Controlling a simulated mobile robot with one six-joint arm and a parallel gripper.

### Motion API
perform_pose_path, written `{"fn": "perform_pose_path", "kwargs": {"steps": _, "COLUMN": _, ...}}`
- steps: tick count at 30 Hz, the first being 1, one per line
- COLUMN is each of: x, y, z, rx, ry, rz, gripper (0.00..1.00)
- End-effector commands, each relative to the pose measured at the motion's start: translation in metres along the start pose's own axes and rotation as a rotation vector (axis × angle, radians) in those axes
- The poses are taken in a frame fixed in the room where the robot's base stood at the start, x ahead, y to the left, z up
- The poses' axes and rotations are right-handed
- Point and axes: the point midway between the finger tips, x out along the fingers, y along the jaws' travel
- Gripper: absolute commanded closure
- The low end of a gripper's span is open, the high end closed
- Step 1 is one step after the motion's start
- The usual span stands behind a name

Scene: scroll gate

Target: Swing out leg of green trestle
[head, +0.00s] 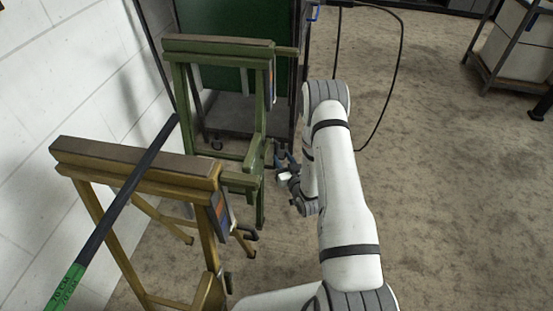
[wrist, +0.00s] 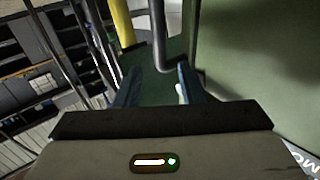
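The green trestle (head: 217,47) stands upright behind the yellow trestle in the head view. Its near-right leg (head: 259,125) is beside my gripper. My gripper (head: 281,160) is just right of that leg, with bluish fingers pointing away from the camera. In the wrist view my gripper (wrist: 158,88) is open, its fingers apart with nothing between the tips. A grey bent bar (wrist: 158,35) shows just beyond the fingertips, and a green surface (wrist: 260,60) fills the right side. I cannot tell whether the fingers touch the trestle.
The yellow trestle (head: 140,168) stands front left, with a dark pole (head: 125,195) with a green end lying across it. A white block wall (head: 50,90) is at left. A dark rack (head: 235,112) stands behind the green trestle. Carpet (head: 450,190) is clear at right.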

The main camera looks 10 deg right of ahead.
Motion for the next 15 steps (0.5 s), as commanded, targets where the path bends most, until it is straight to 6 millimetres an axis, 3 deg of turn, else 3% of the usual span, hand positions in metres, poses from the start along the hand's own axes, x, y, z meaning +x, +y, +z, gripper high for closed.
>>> {"fn": "perform_pose_path", "kwargs": {"steps": 1, "x": -0.004, "y": 0.001, "z": 0.014, "rx": 0.008, "ry": 0.016, "rz": -0.002, "gripper": 0.64}}
{"fn": "perform_pose_path", "kwargs": {"steps": 7, "x": -0.005, "y": 0.000, "z": 0.023, "rx": 0.018, "ry": 0.054, "rz": -0.008, "gripper": 0.64}}
{"fn": "perform_pose_path", "kwargs": {"steps": 15, "x": 0.036, "y": 0.000, "z": 0.021, "rx": 0.017, "ry": 0.057, "rz": -0.009, "gripper": 0.64}}
